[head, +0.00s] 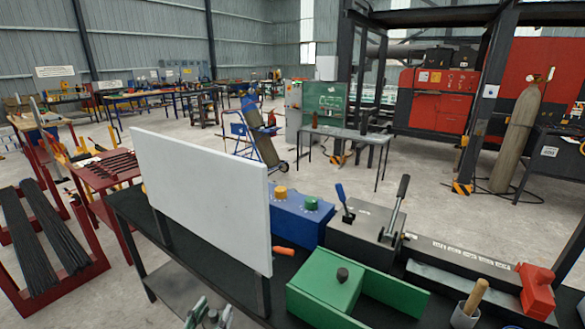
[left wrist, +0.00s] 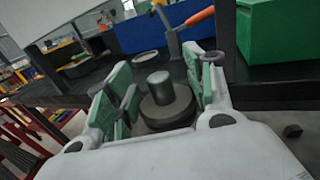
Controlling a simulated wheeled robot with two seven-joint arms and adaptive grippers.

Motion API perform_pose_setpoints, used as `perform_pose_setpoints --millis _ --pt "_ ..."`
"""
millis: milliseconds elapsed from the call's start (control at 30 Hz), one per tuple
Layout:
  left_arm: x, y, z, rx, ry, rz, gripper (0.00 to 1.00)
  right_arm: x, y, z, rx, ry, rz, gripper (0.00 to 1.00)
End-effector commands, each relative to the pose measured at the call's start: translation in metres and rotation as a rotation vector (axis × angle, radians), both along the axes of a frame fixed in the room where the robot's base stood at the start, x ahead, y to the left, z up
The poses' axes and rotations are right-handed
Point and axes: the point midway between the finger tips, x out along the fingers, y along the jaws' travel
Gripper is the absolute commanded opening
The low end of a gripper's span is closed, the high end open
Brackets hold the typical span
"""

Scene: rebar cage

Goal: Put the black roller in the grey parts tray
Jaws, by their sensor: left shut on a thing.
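My left gripper (head: 208,314) shows at the bottom edge of the head view, in front of the dark bench. In the left wrist view its green-padded fingers are shut on the black roller (left wrist: 164,101), a dark cylinder on a wider round base. The roller is upright between the pads and appears held off the bench, near its edge. In the head view the roller cannot be made out. I cannot pick out a grey parts tray in either view. My right gripper is not in view.
A white panel (head: 200,190) stands on the dark bench (head: 128,205). An orange-handled tool (left wrist: 200,16) lies beyond the roller.

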Motion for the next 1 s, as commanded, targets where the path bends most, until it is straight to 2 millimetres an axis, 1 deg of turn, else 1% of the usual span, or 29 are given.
perform_pose_setpoints --millis 433,1000 --pt "0.003 0.011 0.0 -0.002 -0.002 0.047 0.15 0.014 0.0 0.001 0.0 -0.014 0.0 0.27" --pt "0.005 0.022 -0.007 0.001 -0.003 0.102 0.15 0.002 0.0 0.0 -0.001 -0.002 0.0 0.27"
